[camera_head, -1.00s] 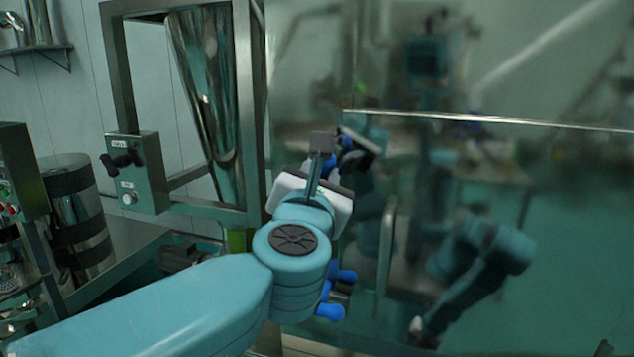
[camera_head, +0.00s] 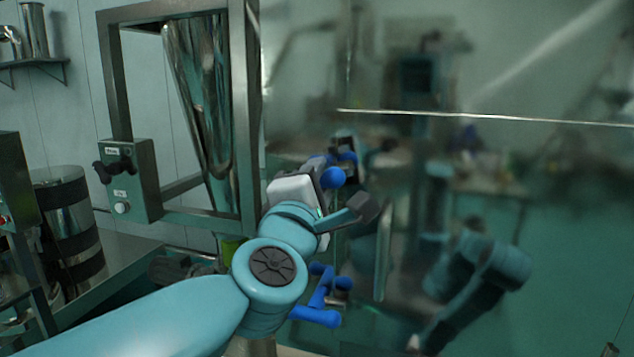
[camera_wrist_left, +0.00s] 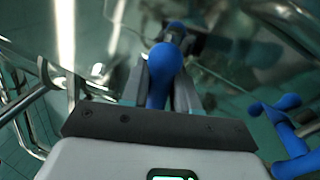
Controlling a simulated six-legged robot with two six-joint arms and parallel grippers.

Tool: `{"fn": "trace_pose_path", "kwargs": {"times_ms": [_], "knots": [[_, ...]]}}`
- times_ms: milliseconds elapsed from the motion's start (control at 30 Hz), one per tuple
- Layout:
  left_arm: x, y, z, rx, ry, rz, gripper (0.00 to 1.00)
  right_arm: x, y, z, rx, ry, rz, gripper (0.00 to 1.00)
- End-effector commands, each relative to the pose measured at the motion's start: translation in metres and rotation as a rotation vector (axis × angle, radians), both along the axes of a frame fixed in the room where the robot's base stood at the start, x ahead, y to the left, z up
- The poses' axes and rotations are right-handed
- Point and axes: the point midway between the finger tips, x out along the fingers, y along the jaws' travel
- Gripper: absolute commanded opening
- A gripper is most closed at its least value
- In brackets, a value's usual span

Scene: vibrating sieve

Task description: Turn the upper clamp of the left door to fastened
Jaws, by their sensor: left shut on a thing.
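The upper clamp's blue handle (camera_head: 332,178) shows at the right side of my left gripper (camera_head: 334,164), in front of the shiny door. In the left wrist view, its round blue knob (camera_wrist_left: 165,62) stands between the two grey fingers of my left gripper (camera_wrist_left: 164,88), which are shut on it. The gripper body hides most of the clamp and its base in the head view. A lower blue clamp (camera_head: 318,314) sits below my wrist, apart from the gripper; a blue clamp also shows at the right of the left wrist view (camera_wrist_left: 286,135). My right gripper is not clearly seen.
The door (camera_head: 540,200) is a large mirror-like panel that reflects my arms and the room. A steel frame post (camera_head: 246,110) stands close to the left of my gripper. A control box (camera_head: 129,180) and a banded steel cylinder (camera_head: 70,225) are farther left.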

Motion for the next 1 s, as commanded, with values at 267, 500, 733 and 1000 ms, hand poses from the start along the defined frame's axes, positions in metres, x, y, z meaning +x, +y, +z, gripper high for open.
{"fn": "trace_pose_path", "kwargs": {"times_ms": [267, 500, 733, 1000], "knots": [[0.0001, 0.0007, -0.0016, 0.158, -0.052, 0.002, 0.0, 0.0, 0.0, -0.0022, 0.0, 0.0, 0.0, 0.43], [-0.0001, 0.0004, -0.0018, 0.227, -0.075, 0.001, 0.0, 0.0, 0.0, -0.0028, 0.0, 0.0, 0.0, 0.43], [-0.0002, 0.0004, -0.0017, 0.247, -0.082, 0.001, 0.0, 0.0001, 0.0, -0.0028, 0.0, 0.0, 0.0, 0.43], [-0.0001, 0.0005, -0.0014, 0.247, -0.083, 0.003, 0.0, 0.0, 0.0, -0.0028, 0.0, 0.0, 0.0, 0.43]]}}
